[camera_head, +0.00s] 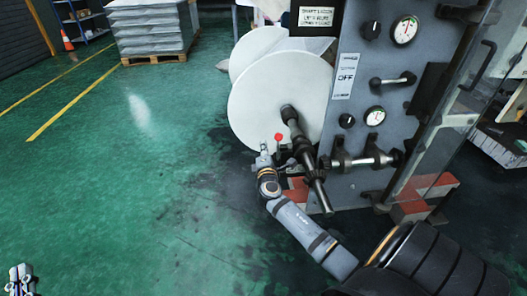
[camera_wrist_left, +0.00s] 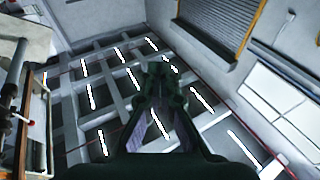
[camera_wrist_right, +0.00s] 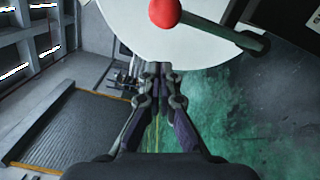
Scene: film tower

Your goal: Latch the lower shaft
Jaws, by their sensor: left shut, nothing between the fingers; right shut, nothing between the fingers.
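A large white film roll (camera_head: 265,105) sits on a dark shaft (camera_head: 308,165) beside the grey machine panel (camera_head: 350,80). A red ball knob (camera_head: 278,137) stands near the shaft, in front of the roll. In the right wrist view the red knob (camera_wrist_right: 165,12) is on a dark lever (camera_wrist_right: 238,40) in front of the white roll (camera_wrist_right: 195,45). My right gripper (camera_head: 264,148) is shut and empty, close to the knob; its fingertips (camera_wrist_right: 160,75) appear below it. Contact cannot be told. My left gripper (camera_head: 20,270) is shut and empty at the lower left; its fingers (camera_wrist_left: 162,75) point toward the ceiling.
The panel carries gauges (camera_head: 405,30), a short upper bar (camera_head: 393,80) and a lower bracketed bar (camera_head: 360,160). A glass door (camera_head: 430,150) is at its right. A pallet stack (camera_head: 150,25) and cone (camera_head: 67,40) stand behind. The green floor at left is clear.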

